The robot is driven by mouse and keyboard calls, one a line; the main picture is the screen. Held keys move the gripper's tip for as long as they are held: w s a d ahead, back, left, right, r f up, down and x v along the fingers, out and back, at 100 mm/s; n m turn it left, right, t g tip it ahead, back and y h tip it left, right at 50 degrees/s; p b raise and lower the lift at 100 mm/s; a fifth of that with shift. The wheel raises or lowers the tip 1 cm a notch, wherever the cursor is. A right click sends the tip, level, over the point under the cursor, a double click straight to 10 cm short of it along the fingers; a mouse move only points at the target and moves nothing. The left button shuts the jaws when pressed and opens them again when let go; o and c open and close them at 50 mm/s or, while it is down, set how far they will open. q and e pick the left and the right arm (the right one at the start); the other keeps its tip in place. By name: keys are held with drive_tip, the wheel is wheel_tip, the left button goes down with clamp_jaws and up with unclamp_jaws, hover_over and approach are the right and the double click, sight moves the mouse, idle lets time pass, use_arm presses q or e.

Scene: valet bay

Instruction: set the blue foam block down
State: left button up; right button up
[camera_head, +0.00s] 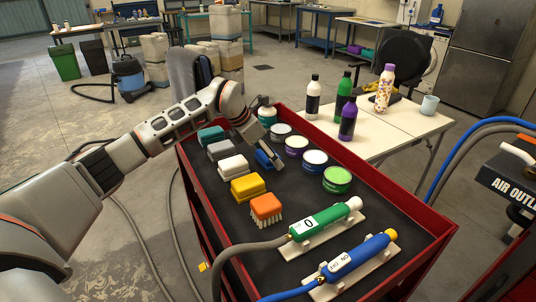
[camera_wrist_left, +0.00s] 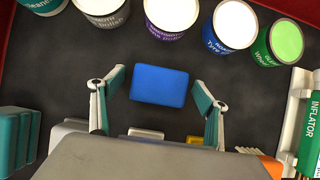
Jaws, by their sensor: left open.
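The blue foam block (camera_head: 263,159) rests on the dark tray top of the red cart (camera_head: 399,214), between the row of sponges and brushes and the row of tins. In the left wrist view the block (camera_wrist_left: 160,86) lies flat and whole in sight, with dark surface around it. My left gripper (camera_wrist_left: 159,86) is open over it, one finger on either side, with a gap between each finger and the block. In the head view the left gripper partly hides the block. My right gripper is in neither view.
Several tins, such as the green-topped tin (camera_head: 337,180), stand right of the block. A green inflator (camera_head: 325,220) and a blue one (camera_head: 358,256) lie in front. A table with bottles (camera_head: 347,118) stands behind.

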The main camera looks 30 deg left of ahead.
sight(261, 155)
use_arm(q)
drive_tip(key=v, duration=0.2)
drive_tip(key=p+v, duration=0.1)
drive_tip(key=v, duration=0.2)
drive_tip(key=shift+w+a+r, duration=0.1)
drive_tip(key=shift+w+r, duration=0.05)
drive_tip(key=shift+r, duration=0.25)
drive_tip(key=p+v, duration=0.1)
drive_tip(key=v, duration=0.5)
drive_tip(key=shift+s+r+p, duration=0.2)
drive_tip(key=shift+s+p, duration=0.1)
drive_tip(key=shift+s, duration=0.05)
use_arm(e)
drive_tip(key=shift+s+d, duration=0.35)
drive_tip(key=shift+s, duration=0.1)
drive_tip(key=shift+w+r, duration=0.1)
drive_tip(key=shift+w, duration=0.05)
